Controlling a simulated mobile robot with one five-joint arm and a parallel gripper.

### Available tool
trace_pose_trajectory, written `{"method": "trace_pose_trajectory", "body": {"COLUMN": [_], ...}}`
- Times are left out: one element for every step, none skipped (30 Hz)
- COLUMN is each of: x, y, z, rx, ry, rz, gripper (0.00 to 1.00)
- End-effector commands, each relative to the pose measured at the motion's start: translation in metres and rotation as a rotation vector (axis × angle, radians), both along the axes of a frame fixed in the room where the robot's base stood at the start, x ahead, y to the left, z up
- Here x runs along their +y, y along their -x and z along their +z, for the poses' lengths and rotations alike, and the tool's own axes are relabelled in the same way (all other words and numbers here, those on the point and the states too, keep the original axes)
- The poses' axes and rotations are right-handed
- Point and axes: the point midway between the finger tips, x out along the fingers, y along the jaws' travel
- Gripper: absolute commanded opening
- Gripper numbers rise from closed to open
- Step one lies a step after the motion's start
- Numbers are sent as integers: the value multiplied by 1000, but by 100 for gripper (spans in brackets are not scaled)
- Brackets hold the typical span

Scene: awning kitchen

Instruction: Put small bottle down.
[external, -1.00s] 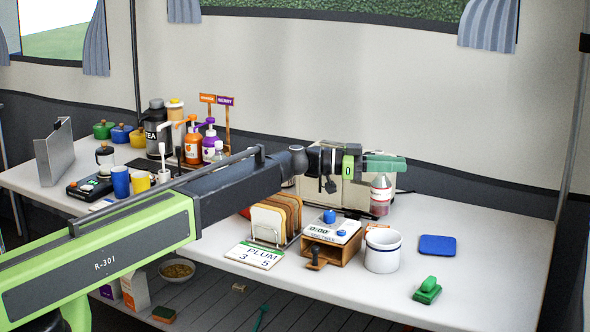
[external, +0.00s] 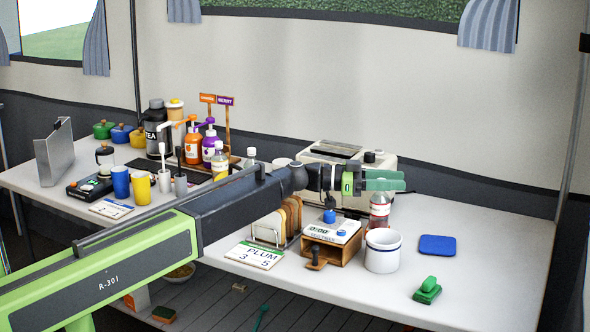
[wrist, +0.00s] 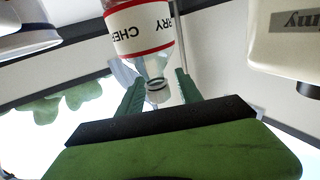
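The small bottle (external: 380,212) is clear with reddish contents and a red-and-white label. It appears to stand upright on the white table, between the toaster and the white mug, in the external view. In the wrist view the bottle (wrist: 142,30) shows upside down with "CHERRY" lettering, its narrow neck and cap between my fingers. My gripper (external: 404,180) is at the bottle's top, its green fingers spread apart. In the wrist view my gripper (wrist: 158,85) shows gaps beside the neck. The bottle's top is hidden by the fingers in the external view.
A white mug (external: 383,252) with a blue rim stands just in front of the bottle. A blue pad (external: 437,246) and green stamp (external: 428,290) lie right. The table's right side is mostly clear.

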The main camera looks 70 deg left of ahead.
Motion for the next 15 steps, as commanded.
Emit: {"method": "trace_pose_trajectory", "body": {"x": [0,0,0,0,0,0,0,0,0,2,3,4,6,8,12], "y": [0,0,0,0,0,0,0,0,1,4,8,13,18,23,32], "z": [0,0,0,0,0,1,2,4,5,4,3,3,3,3,3], "rx": [0,0,0,0,0,0,0,0,0,0,0,0,0,0,0], "ry": [0,0,0,0,0,0,0,0,0,0,0,0,0,0,0], "rz": [0,0,0,0,0,0,0,0,0,1,1,1,0,0,2], "gripper": [42,42,42,42,42,42,42,42,42,42,42,42,42,42,42]}}
